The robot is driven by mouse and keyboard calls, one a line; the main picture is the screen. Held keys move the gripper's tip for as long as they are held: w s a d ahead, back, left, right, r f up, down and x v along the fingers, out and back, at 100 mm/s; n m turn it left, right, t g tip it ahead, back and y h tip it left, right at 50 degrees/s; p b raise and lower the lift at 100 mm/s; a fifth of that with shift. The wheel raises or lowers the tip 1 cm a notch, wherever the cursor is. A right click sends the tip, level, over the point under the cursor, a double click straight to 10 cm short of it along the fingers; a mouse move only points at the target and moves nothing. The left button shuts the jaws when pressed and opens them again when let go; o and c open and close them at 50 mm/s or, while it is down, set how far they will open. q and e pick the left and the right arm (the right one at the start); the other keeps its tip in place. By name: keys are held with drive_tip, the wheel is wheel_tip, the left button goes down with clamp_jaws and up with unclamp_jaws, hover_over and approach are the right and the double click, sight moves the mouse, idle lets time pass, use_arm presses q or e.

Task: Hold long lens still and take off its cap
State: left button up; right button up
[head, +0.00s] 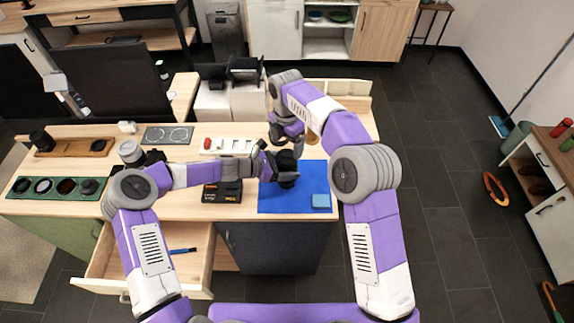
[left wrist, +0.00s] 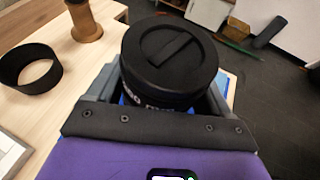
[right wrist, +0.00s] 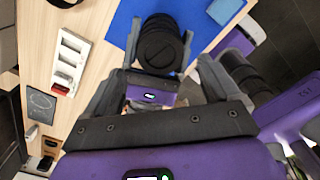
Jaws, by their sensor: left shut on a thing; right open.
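The long black lens (head: 288,172) stands upright over the blue mat (head: 268,201). Its black cap (left wrist: 170,55) sits on the top end, with a raised bar across it; the cap also shows in the right wrist view (right wrist: 160,44). My left gripper (head: 276,168) is shut around the lens body below the cap, one finger on each side. My right gripper (head: 288,138) is open and empty, just above and behind the lens. In the right wrist view its fingers (right wrist: 163,82) are apart, with the lens beyond them.
A black ring (left wrist: 30,68) stands near the lens. A white tray with a red item (head: 208,143) is behind. An open drawer (head: 150,262) juts out in front.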

sight(287, 156)
drive_tip(key=shift+f, duration=2.3)
drive_tip(key=c, duration=1)
drive_tip(key=shift+c, duration=0.2)
drive_tip(key=shift+r, duration=0.75)
drive_tip(key=shift+r, duration=2.4)
